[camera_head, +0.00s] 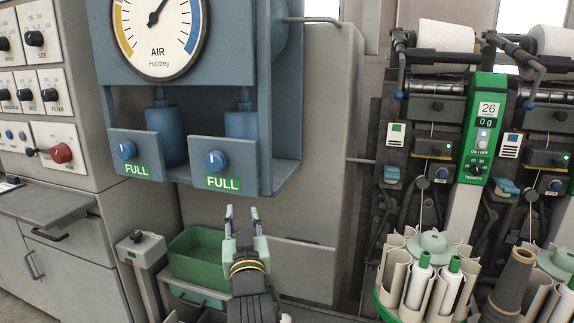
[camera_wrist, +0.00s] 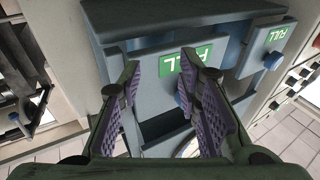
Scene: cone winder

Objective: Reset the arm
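My gripper (camera_head: 243,215) points up in the head view, in front of the grey machine wall and below the blue air unit (camera_head: 203,175). Its two fingers are spread apart with nothing between them. In the wrist view my gripper (camera_wrist: 160,85) also shows open, its purple ridged pads facing an empty gap. Beyond the fingers is the blue unit with a green FULL label (camera_wrist: 200,62) and a blue knob. My gripper appears apart from everything around it.
A green bin (camera_head: 197,258) stands just left of my arm, with a grey post (camera_head: 143,250) beside it. Winder stations with bobbin holders (camera_head: 425,275) are at the right. A control cabinet (camera_head: 45,100) is at the left. The grey wall (camera_head: 315,170) behind is bare.

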